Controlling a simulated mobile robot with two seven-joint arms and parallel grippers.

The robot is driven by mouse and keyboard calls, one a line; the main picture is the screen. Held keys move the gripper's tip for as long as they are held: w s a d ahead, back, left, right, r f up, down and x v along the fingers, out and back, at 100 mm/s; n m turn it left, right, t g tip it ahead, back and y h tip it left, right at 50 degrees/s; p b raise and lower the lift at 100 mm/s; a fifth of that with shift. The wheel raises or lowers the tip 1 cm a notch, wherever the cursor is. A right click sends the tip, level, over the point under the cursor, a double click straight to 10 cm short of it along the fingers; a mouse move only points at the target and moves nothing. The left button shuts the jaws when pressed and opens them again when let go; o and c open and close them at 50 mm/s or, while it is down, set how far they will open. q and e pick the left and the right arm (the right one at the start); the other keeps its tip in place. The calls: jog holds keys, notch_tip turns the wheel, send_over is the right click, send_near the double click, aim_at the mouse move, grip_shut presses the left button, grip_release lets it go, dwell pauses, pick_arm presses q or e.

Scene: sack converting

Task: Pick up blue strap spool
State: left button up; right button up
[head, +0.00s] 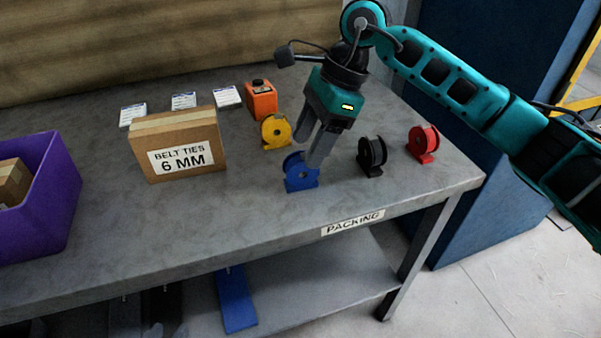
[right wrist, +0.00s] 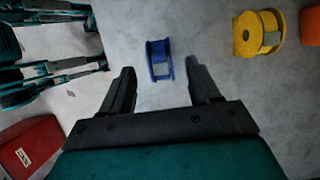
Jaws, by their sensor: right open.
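The blue strap spool (head: 298,181) stands upright on its base near the front edge of the grey table (head: 258,218). My right gripper (head: 306,155) reaches down from above with its fingers pointing at the spool. One finger partly covers the spool in the head view. In the right wrist view the same blue spool (right wrist: 150,62) appears between the two open fingertips of the right gripper (right wrist: 160,69), with clear space on both sides. I see no contact. My left gripper is not in view.
A yellow spool (head: 276,133) and an orange container (head: 261,100) stand behind. A black spool (head: 372,156) and a red spool (head: 424,142) stand to the right. A cardboard box (head: 180,146) and a purple bin (head: 52,205) are on the left.

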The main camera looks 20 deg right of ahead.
aim_at(302, 156)
jog(key=x, duration=0.5)
jog(key=shift+a+f+b, duration=0.25)
jog(key=shift+f+b, duration=0.1)
jog(key=c, duration=1.1)
